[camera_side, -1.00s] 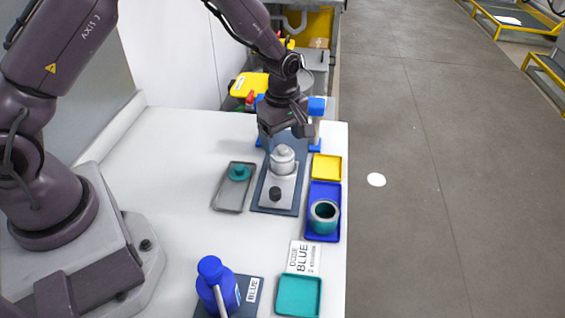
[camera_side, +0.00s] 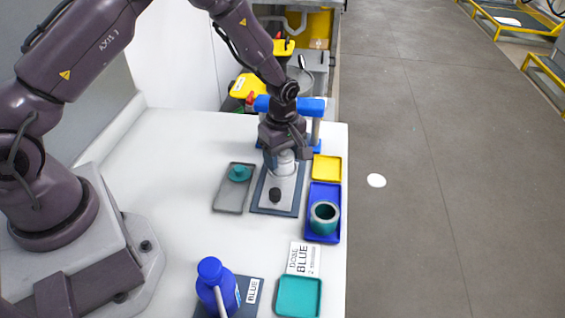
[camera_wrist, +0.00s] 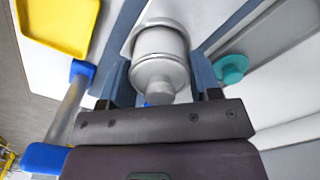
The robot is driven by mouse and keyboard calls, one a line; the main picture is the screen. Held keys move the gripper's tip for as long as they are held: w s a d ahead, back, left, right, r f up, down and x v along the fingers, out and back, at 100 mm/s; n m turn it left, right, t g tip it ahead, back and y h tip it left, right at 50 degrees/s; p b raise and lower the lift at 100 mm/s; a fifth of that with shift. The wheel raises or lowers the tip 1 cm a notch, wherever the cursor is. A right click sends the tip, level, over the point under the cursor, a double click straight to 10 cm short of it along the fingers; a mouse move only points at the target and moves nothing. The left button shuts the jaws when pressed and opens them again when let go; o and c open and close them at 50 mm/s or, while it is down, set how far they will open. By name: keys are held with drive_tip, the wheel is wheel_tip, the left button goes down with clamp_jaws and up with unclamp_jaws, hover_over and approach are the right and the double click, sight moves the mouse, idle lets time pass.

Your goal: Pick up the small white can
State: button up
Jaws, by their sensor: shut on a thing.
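The small white can (camera_side: 287,165) stands upright on a light plate on a dark blue base. In the wrist view the can (camera_wrist: 160,55) sits between my two blue fingers, its rounded top toward the camera. My gripper (camera_side: 283,155) is lowered over the can from above, and its fingers are shut on the can's sides. In the wrist view my gripper (camera_wrist: 160,80) shows a finger against each side of it. The can's upper part is hidden by my gripper in the side view.
A yellow tray (camera_side: 327,168) and a blue tray (camera_side: 323,233) with a teal cup (camera_side: 324,217) lie right of the base. A grey tray (camera_side: 229,208) with a teal lid (camera_side: 239,173) lies left. A blue-barred stand (camera_side: 311,108) is close behind.

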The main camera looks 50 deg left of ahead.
drive_tip(key=shift+r, duration=0.1)
drive_tip(key=shift+r, duration=0.6)
drive_tip(key=s+r, duration=1.1)
drive_tip(key=s, duration=0.3)
drive_tip(key=w+d+f, duration=0.3)
drive_tip(key=w+f, duration=0.1)
drive_tip(key=w, duration=0.8)
drive_tip(key=w+d+f, duration=0.2)
drive_tip(key=w+f, duration=0.1)
drive_tip(key=w, duration=0.9)
drive_tip(key=shift+s+d+f, duration=0.1)
drive_tip(key=shift+f, duration=1.25)
drive_tip(key=shift+s+d+f, duration=0.1)
drive_tip(key=shift+f, duration=1.25)
drive_tip(key=shift+f, duration=0.4)
